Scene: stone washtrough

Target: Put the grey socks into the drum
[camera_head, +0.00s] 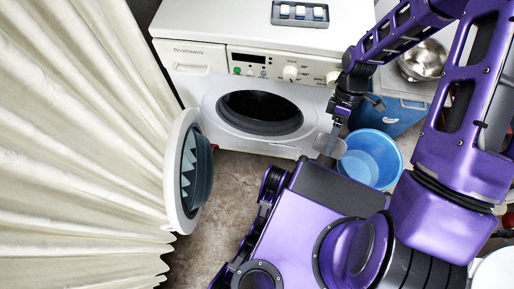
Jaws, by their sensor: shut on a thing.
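The washing machine's drum (262,108) shows as a dark round opening in the white front. Its round door (178,185) stands wide open to the left. My gripper (337,128) is to the right of the opening, in front of the machine and above the blue bucket. It is shut on a small grey bundle, which I take to be the grey socks (328,146). The bundle hangs at the fingertips, apart from the drum opening. Its far side and the fingers' exact grip are too small to make out.
A blue bucket (372,155) stands on the floor right of the machine. A metal bowl (422,60) is behind it. A pale curtain (75,140) fills the left side. A small tray (300,13) lies on the machine top. Bare floor (232,190) shows before the machine.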

